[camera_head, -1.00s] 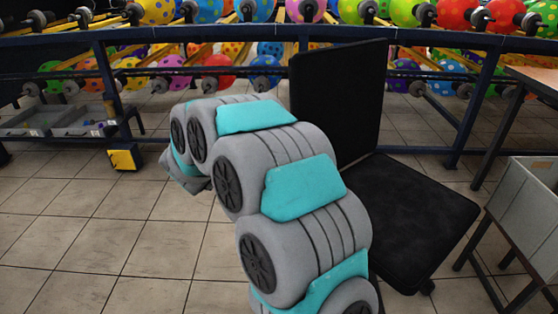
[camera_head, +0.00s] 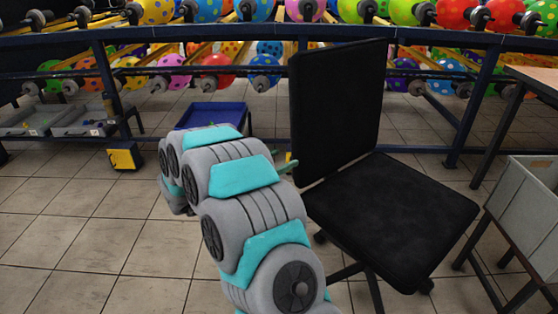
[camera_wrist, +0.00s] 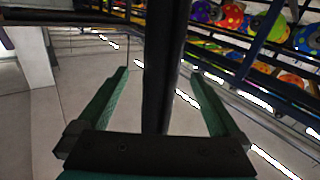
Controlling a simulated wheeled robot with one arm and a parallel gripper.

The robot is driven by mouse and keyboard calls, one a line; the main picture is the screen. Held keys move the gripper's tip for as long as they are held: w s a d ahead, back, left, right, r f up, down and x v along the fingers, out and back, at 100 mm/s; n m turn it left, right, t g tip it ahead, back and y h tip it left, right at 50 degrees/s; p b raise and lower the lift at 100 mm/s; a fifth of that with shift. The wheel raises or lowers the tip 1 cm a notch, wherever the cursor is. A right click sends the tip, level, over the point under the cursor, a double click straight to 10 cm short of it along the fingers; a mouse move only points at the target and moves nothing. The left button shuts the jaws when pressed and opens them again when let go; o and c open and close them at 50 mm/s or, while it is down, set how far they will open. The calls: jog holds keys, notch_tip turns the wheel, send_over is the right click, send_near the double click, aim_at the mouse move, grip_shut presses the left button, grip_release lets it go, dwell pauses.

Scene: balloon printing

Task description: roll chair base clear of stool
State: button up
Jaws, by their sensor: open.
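The black office chair (camera_head: 390,215) stands right of my arm, its tall backrest (camera_head: 335,105) upright. Parts of its dark base legs (camera_head: 372,290) show below the seat; the rest is hidden. A blue tray-like top (camera_head: 212,116) shows behind my arm; what is under it is hidden, and I cannot tell whether it is the stool. A green tip of my gripper shows beside the backrest's lower left edge. In the wrist view my gripper (camera_wrist: 159,73) is open, with a dark upright bar (camera_wrist: 165,70), probably the backrest edge, between its green fingers. Contact cannot be told.
A dark blue rack (camera_head: 460,115) with spotted balloons runs across the back. Grey bins (camera_head: 85,122) stand at the left. A grey crate (camera_head: 525,210) on a frame stands close right of the chair. The tiled floor (camera_head: 70,235) at left is clear.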

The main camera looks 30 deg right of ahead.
jog(key=d, duration=0.4)
jog(key=w+d, duration=0.1)
jog(key=d, duration=0.6)
jog(key=shift+w+d, duration=0.3)
jog(key=shift+w, duration=0.05)
jog(key=shift+c, duration=0.2)
grip_shut()
